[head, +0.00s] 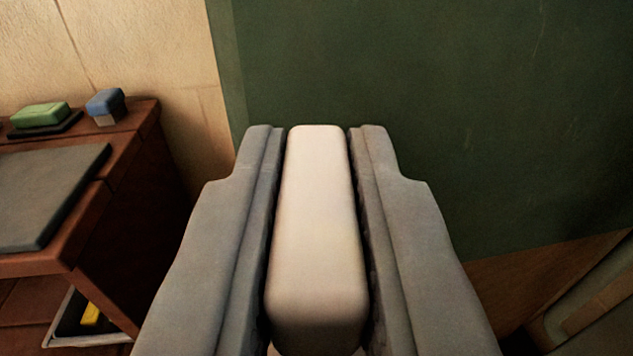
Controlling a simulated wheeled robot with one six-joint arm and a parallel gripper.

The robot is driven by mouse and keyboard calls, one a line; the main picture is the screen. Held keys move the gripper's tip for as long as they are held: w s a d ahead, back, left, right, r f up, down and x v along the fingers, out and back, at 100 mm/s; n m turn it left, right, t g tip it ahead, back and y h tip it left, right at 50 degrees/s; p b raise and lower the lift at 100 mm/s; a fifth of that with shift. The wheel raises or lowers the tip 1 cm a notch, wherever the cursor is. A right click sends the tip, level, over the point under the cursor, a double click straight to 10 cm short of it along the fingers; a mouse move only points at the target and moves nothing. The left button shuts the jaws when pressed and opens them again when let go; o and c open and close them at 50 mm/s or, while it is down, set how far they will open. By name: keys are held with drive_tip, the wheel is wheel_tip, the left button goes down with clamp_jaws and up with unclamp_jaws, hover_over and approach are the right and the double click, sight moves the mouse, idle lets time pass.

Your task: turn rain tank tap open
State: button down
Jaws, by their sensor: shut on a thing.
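My gripper (317,140) fills the lower middle of the head view, its two grey fingers on either side of a cream-white, rounded bar. It is shut on this bar (317,225), which looks like the tap's lever and runs lengthwise between the fingers. The bar's far end lies about level with the fingertips. A large dark green surface (440,80), seemingly the rain tank, stands behind the fingertips. The tap's body and spout are not visible, so I cannot tell how far the tap is turned.
At left is a reddish-brown wooden stand (140,150) with a grey slab (45,195), a green block (40,114) on a dark dish and a blue-and-white block (106,105). A pale tray (62,322) with a yellow item sits lower. A beige wall (150,50) is behind.

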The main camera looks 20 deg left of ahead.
drive_tip(key=shift+r+n+g+y, duration=0.1)
drive_tip(key=shift+n+g+y, duration=0.4)
drive_tip(key=shift+n+y, duration=0.5)
drive_tip(key=shift+y, duration=0.4)
drive_tip(key=c, duration=1.4)
unclamp_jaws()
drive_tip(key=v, duration=1.7)
drive_tip(key=shift+s+d+r, duration=0.1)
drive_tip(key=shift+d+r, duration=0.05)
drive_tip(key=shift+r, duration=0.1)
